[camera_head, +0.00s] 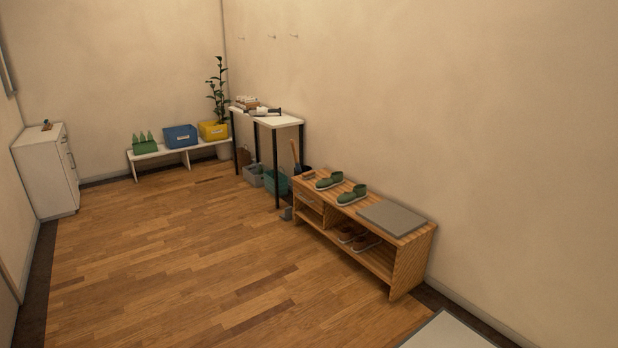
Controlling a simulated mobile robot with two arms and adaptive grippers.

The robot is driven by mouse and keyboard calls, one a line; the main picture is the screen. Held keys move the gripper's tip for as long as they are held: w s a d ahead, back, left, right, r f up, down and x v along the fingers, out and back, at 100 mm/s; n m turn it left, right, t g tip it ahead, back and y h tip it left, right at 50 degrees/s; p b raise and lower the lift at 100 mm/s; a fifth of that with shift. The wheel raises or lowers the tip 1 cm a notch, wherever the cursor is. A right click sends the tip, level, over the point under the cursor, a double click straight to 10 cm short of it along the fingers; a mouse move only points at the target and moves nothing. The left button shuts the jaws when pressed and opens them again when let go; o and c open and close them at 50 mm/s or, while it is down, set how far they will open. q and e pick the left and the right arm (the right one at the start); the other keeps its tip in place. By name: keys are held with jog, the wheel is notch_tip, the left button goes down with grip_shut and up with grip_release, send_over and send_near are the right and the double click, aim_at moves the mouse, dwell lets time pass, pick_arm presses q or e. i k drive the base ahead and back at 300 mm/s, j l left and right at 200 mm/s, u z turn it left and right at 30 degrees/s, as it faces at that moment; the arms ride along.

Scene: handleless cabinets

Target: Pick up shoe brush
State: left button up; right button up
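I cannot make out a shoe brush for certain. A small brown item with a blue spot (46,125) lies on the white cabinet (45,172) at the far left, too small to identify. Several small items (262,111) lie on the high white table (284,121); they are also too small to name surely. Green shoes (352,195) stand on the wooden shoe bench (408,264), and brown shoes (360,240) sit on its lower shelf. Neither of my grippers is in view.
A low white bench (143,156) at the back holds a blue box (180,136), a yellow box (213,131) and a green item (146,145). Bins (274,182) stand under the high table. A pale surface edge (447,332) shows at bottom right. The middle wooden floor is clear.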

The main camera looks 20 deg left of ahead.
aim_at(310, 174)
jog(key=i+j+u, duration=0.2)
jog(key=i+u, duration=0.15)
jog(key=i, duration=0.15)
jog(key=i+u, duration=0.35)
jog(key=i, duration=0.2)
jog(key=i+j+u, duration=0.25)
jog(key=i, duration=0.5)
jog(key=i+l+u, duration=0.1)
jog(key=i+u, duration=0.2)
jog(key=i, duration=0.45)
jog(key=i+l+u, duration=0.25)
jog(key=i, duration=0.55)
jog(key=i+j+z, duration=0.15)
jog(key=i, duration=0.4)
jog(key=i+j+z, duration=0.2)
jog(key=i, duration=0.3)
jog(key=i+j+z, duration=0.15)
jog(key=i, duration=0.4)
